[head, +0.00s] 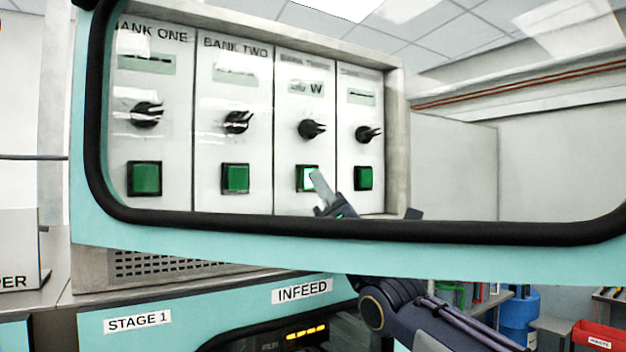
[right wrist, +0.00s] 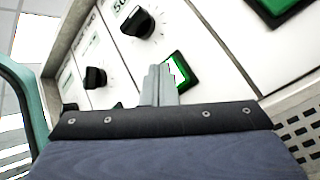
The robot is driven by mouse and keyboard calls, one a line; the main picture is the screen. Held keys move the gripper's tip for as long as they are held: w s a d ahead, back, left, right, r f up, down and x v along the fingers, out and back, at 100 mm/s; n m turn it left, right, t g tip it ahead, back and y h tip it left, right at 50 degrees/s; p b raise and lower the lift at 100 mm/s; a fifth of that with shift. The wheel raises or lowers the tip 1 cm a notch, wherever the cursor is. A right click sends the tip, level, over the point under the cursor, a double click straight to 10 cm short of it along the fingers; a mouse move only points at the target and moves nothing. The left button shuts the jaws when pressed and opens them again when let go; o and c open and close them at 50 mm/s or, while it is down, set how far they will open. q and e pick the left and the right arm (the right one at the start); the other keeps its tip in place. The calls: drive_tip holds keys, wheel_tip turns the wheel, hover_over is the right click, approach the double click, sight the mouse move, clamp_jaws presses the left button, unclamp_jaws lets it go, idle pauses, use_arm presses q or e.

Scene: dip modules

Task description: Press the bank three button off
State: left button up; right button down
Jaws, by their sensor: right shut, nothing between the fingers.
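The bank three module (head: 304,237) is the third panel from the left, its heading too blurred to read. Its square green button (head: 303,178) has a bright, lit-looking face and a dark frame, and its small display (head: 307,87) shows a "W". My right gripper (head: 316,175) is shut and empty, with its fingertips at this button, overlapping its right side in the head view. In the right wrist view, the shut fingers (right wrist: 160,75) lie beside the button (right wrist: 184,72), partly covering it. I cannot tell whether they touch it. My left gripper is not in view.
Bank one (head: 144,180), bank two (head: 235,179) and the fourth module's (head: 364,178) green buttons look darker. Black knobs (head: 311,129) stick out above the buttons. A black-edged teal frame (head: 400,232) surrounds the opening, and my right arm reaches in past its lower edge.

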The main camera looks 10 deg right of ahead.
drive_tip(key=shift+w, duration=0.3)
idle(0.4)
drive_tip(key=shift+a+f+b, duration=0.1)
drive_tip(key=shift+b, duration=0.5)
